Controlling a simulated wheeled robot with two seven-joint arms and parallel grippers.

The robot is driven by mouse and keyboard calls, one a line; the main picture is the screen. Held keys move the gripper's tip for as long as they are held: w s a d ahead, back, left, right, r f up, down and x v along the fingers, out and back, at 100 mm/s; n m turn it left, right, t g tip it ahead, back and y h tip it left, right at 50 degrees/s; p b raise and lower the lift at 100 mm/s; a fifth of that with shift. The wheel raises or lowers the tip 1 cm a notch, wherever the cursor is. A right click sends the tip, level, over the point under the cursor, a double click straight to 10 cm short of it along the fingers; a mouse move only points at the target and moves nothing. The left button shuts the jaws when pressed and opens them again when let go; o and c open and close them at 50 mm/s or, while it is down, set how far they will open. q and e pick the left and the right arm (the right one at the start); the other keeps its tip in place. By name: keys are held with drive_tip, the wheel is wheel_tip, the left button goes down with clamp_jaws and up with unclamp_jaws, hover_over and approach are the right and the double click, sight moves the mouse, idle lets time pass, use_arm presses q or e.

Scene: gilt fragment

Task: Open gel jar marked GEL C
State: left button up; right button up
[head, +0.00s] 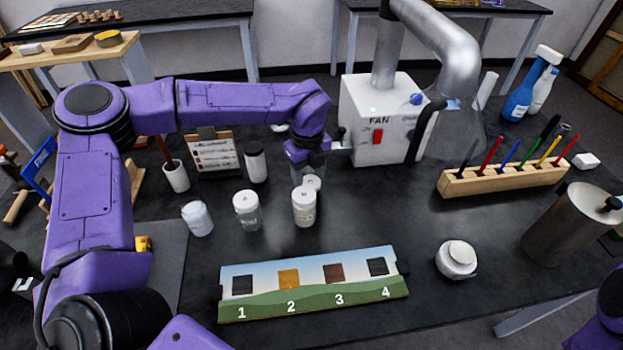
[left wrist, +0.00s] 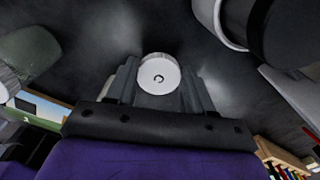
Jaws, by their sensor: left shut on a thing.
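A round white lid marked C (left wrist: 158,74) sits between the two fingers of my left gripper (left wrist: 158,92) in the left wrist view. The gripper is shut on it. In the head view my left gripper (head: 308,160) is over the dark bench, in front of the fan box, and the white lid (head: 312,182) shows just below it. A white-lidded jar (head: 304,208) stands close in front and partly hides this spot. I cannot tell whether the lid sits on its jar. My right gripper is out of view.
Two more white-lidded jars (head: 247,212) (head: 198,218) and a black-capped jar (head: 255,163) stand to the left. A numbered board with colour patches (head: 310,285) lies in front. The fan box (head: 375,120) is behind.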

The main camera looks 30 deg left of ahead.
sight(309, 180)
use_arm(q)
wheel_tip(309, 180, down, 3)
drive_tip(key=shift+w+r, duration=0.1)
drive_tip(key=shift+d+f, duration=0.1)
drive_tip(key=shift+f, duration=0.2)
drive_tip(key=o, duration=1.2)
drive_tip(key=shift+c, duration=0.2)
drive_tip(key=shift+r, duration=0.15)
drive_tip(key=shift+r, duration=0.3)
wheel_tip(309, 180, up, 12)
drive_tip(key=b, duration=0.1)
drive_tip(key=shift+f, duration=0.2)
